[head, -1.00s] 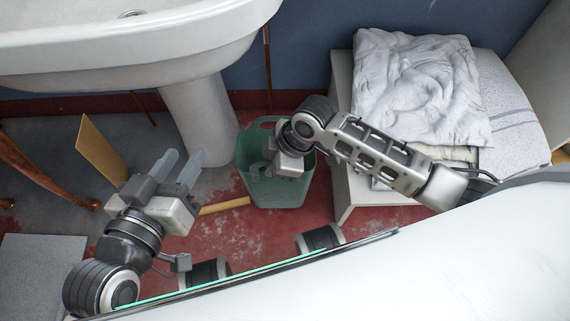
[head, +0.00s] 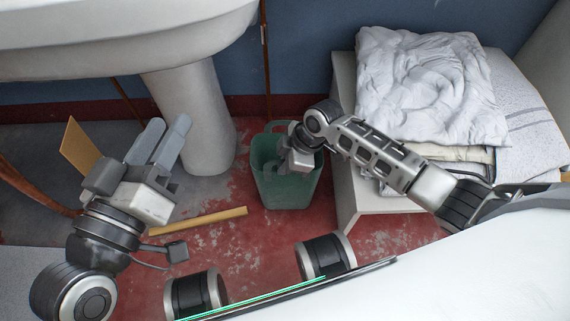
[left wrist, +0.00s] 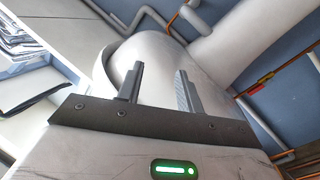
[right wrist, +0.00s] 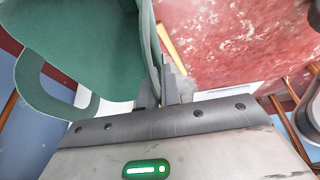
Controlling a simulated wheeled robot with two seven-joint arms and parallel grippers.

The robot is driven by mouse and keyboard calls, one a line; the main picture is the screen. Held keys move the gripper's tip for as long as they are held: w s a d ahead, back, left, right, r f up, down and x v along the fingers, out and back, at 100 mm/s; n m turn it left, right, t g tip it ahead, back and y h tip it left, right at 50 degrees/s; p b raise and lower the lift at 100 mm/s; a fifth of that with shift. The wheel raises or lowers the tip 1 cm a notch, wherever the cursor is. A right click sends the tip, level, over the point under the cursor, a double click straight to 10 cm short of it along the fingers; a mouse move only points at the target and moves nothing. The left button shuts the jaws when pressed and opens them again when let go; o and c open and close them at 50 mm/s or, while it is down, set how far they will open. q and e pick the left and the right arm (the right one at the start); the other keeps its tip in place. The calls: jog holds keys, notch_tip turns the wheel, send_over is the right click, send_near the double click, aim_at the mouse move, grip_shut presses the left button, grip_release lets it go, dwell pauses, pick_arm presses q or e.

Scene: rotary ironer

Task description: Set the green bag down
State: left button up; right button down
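The green bag (head: 287,188) is an upright, open-topped tub with loop handles, between the sink pedestal and the white bench in the head view. My right gripper (head: 290,160) reaches over its rim. In the right wrist view the bag's green wall (right wrist: 85,35) and a handle fill the left side, and the rim runs between the close-set fingers (right wrist: 155,92). The bag's underside is hidden, so I cannot tell whether it touches the floor. My left gripper (head: 160,142) is empty, its fingers apart, left of the pedestal; its fingers also show apart in the left wrist view (left wrist: 157,88).
The white sink (head: 120,40) and its pedestal (head: 198,120) stand at the back left. The white bench (head: 375,205) with folded bedding (head: 430,85) is close right of the bag. A wooden strip (head: 200,221) lies on the red floor (head: 255,240), which is clear in front of the bag.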

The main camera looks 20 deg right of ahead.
jog(key=shift+f, duration=0.1)
jog(key=c, duration=1.6)
grip_release()
